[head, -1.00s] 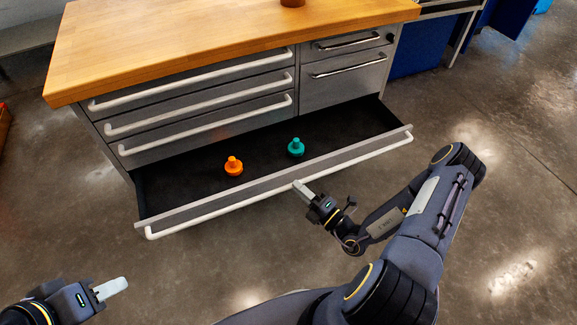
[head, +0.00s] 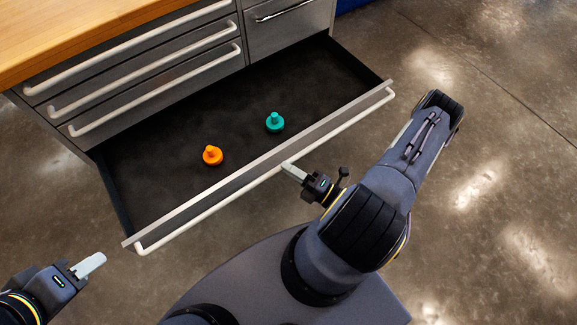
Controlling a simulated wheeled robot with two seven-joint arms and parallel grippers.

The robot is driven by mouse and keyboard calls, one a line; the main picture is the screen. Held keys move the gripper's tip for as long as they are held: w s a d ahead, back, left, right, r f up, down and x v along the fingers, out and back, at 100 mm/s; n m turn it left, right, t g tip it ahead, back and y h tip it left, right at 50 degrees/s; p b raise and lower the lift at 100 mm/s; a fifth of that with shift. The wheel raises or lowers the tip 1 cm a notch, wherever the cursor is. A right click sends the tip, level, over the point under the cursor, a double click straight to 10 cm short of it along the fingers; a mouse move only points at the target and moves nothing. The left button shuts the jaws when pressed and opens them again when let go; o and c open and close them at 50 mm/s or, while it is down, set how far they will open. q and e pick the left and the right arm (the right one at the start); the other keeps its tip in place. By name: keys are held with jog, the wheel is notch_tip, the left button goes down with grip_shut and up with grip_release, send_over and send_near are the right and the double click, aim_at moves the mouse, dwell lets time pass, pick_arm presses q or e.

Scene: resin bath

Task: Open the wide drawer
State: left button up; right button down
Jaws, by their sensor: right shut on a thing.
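The wide drawer (head: 170,215) at the bottom of the cabinet is pulled far out, its dark inside showing. Its long white bar handle (head: 230,200) runs along the front. My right gripper (head: 289,169) is shut on this handle, a little right of its middle. An orange knobbed piece (head: 212,156) and a teal knobbed piece (head: 275,123) stand upright on the drawer floor, apart from each other. My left gripper (head: 92,264) is off to the lower left, in front of the drawer's left end and apart from it; the gap between its fingers does not show.
Above the wide drawer are several shut drawers with white handles (head: 150,95) and a smaller shut drawer (head: 288,25) at the right. A wooden worktop (head: 70,30) covers the cabinet. Bare concrete floor (head: 480,130) lies open to the right.

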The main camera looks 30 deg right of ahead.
jog(key=c, duration=1.4)
grip_release()
jog(key=v, duration=0.8)
jog(key=shift+p, duration=0.4)
jog(key=shift+w, duration=0.1)
